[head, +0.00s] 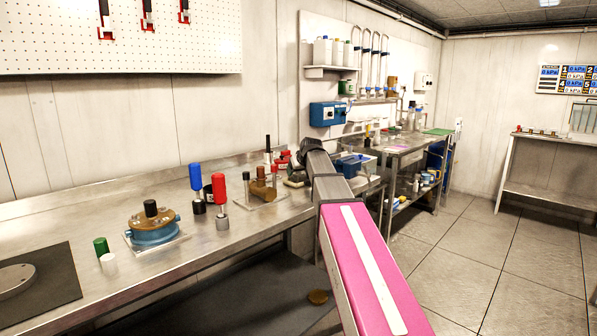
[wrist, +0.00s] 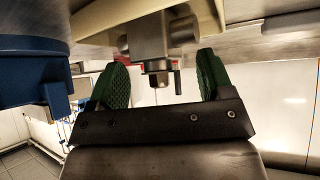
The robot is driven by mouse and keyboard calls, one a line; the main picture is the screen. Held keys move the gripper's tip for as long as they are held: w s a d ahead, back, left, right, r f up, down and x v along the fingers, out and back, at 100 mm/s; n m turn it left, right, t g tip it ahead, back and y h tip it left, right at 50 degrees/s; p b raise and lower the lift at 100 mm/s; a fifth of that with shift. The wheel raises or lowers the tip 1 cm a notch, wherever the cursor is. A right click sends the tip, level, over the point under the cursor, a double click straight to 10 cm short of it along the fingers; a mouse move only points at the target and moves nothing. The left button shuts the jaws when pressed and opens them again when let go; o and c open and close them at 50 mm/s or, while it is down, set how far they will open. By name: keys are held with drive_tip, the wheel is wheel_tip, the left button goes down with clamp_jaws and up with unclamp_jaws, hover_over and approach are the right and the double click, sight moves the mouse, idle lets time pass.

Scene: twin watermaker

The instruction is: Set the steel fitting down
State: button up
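In the wrist view, where the bench top runs along the upper edge, the grey steel fitting (wrist: 150,38) shows a blocky body with side stubs and a small nut. It overlaps a cream-coloured tray or holder (wrist: 92,24) and seems to rest in or on it; the contact is not clear. My gripper (wrist: 162,78) has green ridged pads spread wide apart. The fitting's nut end lies between them in the picture, with a gap on both sides. In the head view my gripper (head: 307,156) is dark and small over the bench, and the fitting cannot be made out there.
A blue bin (head: 349,166) stands just right of my gripper; a blue body (wrist: 32,50) fills the wrist view's left. A brown pipe piece (head: 262,188), red-handled tool (head: 220,200) and blue pump part (head: 152,232) stand left on the steel bench (head: 205,255).

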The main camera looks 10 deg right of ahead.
drive_tip(key=shift+r, duration=0.2)
drive_tip(key=v, duration=1.2)
